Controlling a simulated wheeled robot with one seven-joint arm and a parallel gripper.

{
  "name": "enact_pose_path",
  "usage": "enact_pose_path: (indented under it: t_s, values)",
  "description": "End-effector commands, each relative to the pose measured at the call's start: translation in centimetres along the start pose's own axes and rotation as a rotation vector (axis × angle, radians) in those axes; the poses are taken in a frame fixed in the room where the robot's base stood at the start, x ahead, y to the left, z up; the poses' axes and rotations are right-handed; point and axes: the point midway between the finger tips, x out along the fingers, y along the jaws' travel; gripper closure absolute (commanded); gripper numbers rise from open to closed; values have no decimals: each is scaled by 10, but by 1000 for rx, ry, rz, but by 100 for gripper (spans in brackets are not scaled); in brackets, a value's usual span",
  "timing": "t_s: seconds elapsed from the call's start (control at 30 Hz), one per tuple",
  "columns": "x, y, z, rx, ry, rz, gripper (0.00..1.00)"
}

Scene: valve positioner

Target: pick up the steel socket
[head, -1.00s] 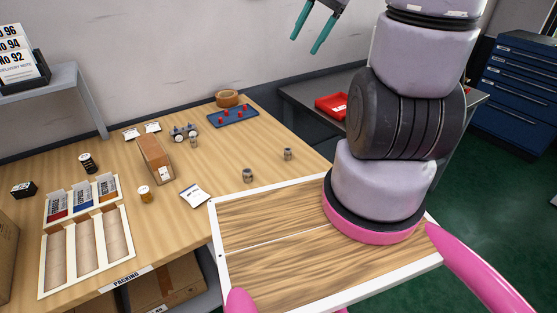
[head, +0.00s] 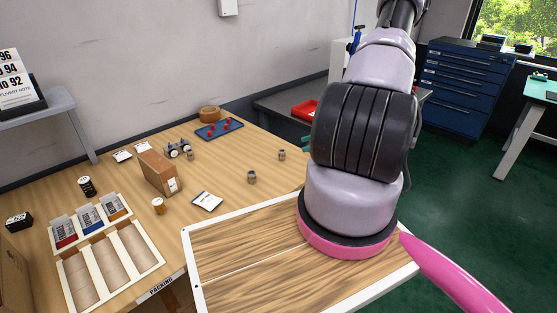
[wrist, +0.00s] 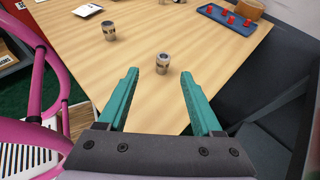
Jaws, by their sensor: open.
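Two small grey metal cylinders stand upright on the wooden bench, and I cannot tell for certain which is the steel socket. One cylinder (head: 282,154) is near the bench's right edge; in the wrist view this nearer cylinder (wrist: 162,63) shows a dark hole in its top. The other cylinder (head: 252,177) stands to its left and also shows in the wrist view (wrist: 109,30). My gripper (wrist: 159,73) is open and empty, its teal fingers either side of the nearer cylinder in the picture, with the cylinder beyond the tips. In the head view my arm hides most of the gripper.
A blue tray with red pegs (head: 219,130) and a tape roll (head: 210,113) lie at the back. A cardboard box (head: 158,172), a white card (head: 207,201) and another small metal part (head: 190,154) are further left. Bench around the two cylinders is clear.

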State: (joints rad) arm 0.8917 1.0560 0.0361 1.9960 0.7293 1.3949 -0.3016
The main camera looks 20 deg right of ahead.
Motion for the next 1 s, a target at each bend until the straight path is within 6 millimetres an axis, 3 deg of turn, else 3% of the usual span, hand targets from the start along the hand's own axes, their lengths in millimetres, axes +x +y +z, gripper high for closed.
enact_pose_path:
  t_s: [0.33, 0.57, 0.8, 1.0]
  values:
    - [46, 0, -5, 11, -9, -6, 33]
    - [63, -2, -5, 10, -7, -6, 33]
    - [98, -8, -6, 11, -7, -5, 33]
    - [109, -8, -6, 11, -7, -8, 33]
